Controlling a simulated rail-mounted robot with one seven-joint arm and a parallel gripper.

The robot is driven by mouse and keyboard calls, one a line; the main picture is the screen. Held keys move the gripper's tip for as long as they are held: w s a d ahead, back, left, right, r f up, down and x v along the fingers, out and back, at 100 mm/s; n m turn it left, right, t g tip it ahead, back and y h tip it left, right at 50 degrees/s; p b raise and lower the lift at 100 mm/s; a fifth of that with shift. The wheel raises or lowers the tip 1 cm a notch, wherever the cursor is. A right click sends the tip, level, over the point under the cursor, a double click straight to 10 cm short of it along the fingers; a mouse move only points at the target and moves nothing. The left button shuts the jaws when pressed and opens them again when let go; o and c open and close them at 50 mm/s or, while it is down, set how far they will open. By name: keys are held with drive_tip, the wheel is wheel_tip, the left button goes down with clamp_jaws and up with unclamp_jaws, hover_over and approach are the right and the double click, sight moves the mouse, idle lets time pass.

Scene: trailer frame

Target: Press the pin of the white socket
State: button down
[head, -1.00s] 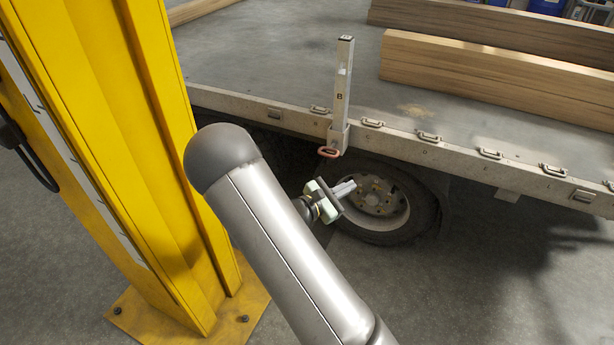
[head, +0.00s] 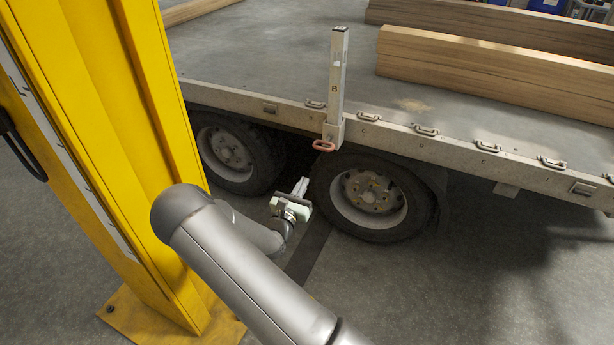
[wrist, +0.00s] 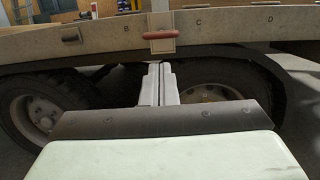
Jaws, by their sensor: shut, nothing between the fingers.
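The white socket (head: 335,132) is fixed to the trailer's side rail, with an upright grey-white post (head: 339,75) marked B standing in it. A red pin handle (head: 324,146) sticks out at the socket's lower end. In the wrist view the red handle (wrist: 173,34) lies across the socket's pale plate (wrist: 162,46), above and just beyond the fingers. My gripper (head: 303,182) is shut and empty. It is below the red handle, a little to its left in the head view, pointing up toward the rail. In the wrist view the closed fingertips (wrist: 159,66) show apart from the handle.
Two trailer wheels (head: 372,195) sit under the rail, behind my gripper. Several lashing rings (head: 426,131) line the rail. Timber beams (head: 490,75) lie on the deck. A yellow column (head: 120,130) stands at left. The floor at right is clear.

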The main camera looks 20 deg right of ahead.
drive_tip(key=b, duration=0.2)
approach(326, 143)
drive_tip(key=x, duration=0.3)
drive_tip(key=shift+w+r, duration=0.1)
drive_tip(key=shift+w, duration=0.2)
